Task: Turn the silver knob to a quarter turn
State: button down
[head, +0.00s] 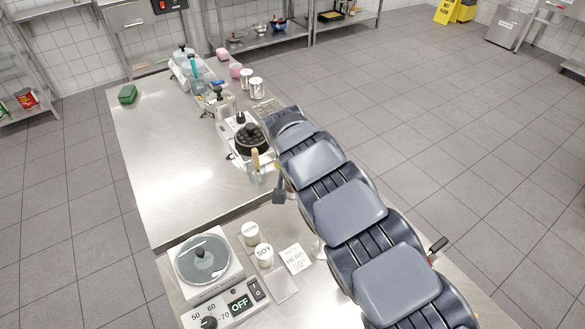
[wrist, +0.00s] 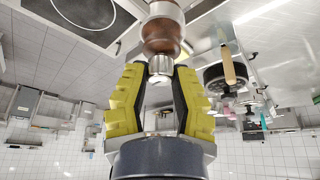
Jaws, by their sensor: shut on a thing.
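The silver knob (wrist: 160,66) shows in the wrist view as a small ridged metal piece at the end of a rounded brown body (wrist: 162,37). My gripper (wrist: 157,72), with yellow and black fingers, has one fingertip on each side of the knob and is shut on it. No mark that shows how far the knob has turned can be made out. In the head view my arm covers this spot, and I cannot make out the knob or the fingertips.
In the head view, a hotplate (head: 214,286) with a black dial (head: 208,322) stands at the lower left. Two labelled jars (head: 264,256) and a sign (head: 295,259) stand beside it. A waffle iron (head: 250,140) is farther back. The left worktop (head: 150,150) is mostly clear.

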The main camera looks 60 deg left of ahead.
jog(key=shift+s+f+m, duration=0.1)
jog(key=shift+m, duration=0.5)
jog(key=shift+h, duration=0.3)
jog(key=c, duration=0.8)
grip_release()
jog(key=v, duration=1.2)
jog(key=shift+s, duration=0.1)
